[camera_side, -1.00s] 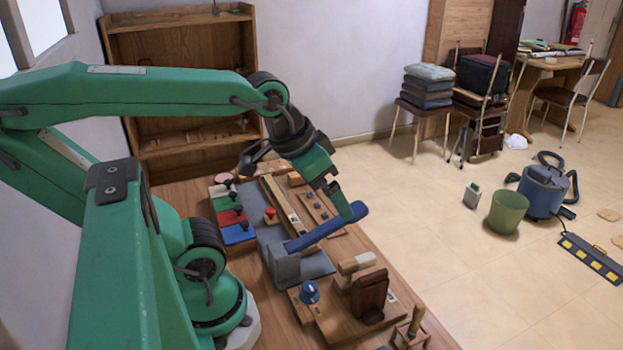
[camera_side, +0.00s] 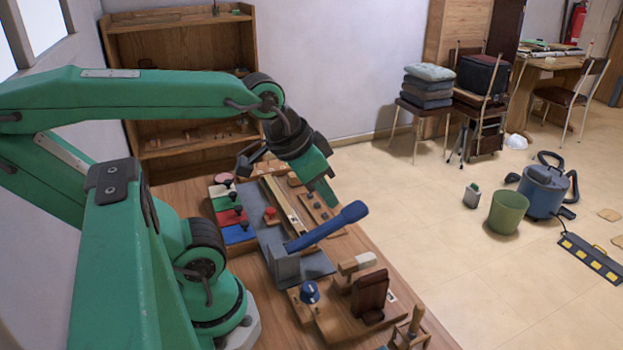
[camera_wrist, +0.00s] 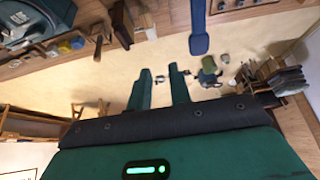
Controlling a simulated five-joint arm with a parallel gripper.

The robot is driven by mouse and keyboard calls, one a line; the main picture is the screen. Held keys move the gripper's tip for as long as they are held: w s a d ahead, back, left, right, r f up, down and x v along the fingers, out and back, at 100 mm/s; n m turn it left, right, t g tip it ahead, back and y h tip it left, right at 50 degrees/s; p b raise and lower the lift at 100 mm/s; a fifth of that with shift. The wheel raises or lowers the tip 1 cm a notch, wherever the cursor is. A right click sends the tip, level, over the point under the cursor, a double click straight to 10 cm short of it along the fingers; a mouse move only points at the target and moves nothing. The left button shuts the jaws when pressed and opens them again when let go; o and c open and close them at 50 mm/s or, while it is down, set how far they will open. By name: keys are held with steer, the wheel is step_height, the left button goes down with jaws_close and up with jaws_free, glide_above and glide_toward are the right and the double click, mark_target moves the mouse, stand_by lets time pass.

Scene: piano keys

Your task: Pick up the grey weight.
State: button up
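I cannot pick out a separate grey weight in either view. A grey block (camera_side: 285,266) stands at the foot of a blue lever (camera_side: 325,228) on a grey plate, but I cannot tell whether it is a weight. My gripper (camera_side: 328,196) hangs above the board, just up and left of the lever's thick end. In the wrist view my gripper's two green fingers (camera_wrist: 160,72) stand apart with nothing between them. The lever (camera_wrist: 199,30) hangs into the top of that view, right of the fingers.
The bench also bears coloured pads (camera_side: 232,217) with dark knobs, a red knob (camera_side: 270,213), a blue knob (camera_side: 310,291) and a brown upright block (camera_side: 369,296). Behind stands a wooden shelf (camera_side: 180,20). A green bin (camera_side: 508,212) and blue vacuum (camera_side: 543,190) stand on the floor.

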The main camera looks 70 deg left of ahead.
step_height(320, 180, up, 5)
steer(key=w+a+g, duration=0.3)
steer(key=w+a, duration=0.3)
steer(key=a, duration=0.3)
steer(key=w+a+g, duration=0.3)
steer(key=w+a, duration=0.3)
steer(key=a, duration=0.3)
steer(key=f, duration=2.4)
steer(key=shift+w+a, duration=0.1)
steer(key=shift+a, duration=0.1)
steer(key=shift+f, duration=0.15)
steer(key=shift+f, duration=2.5)
jaws_close()
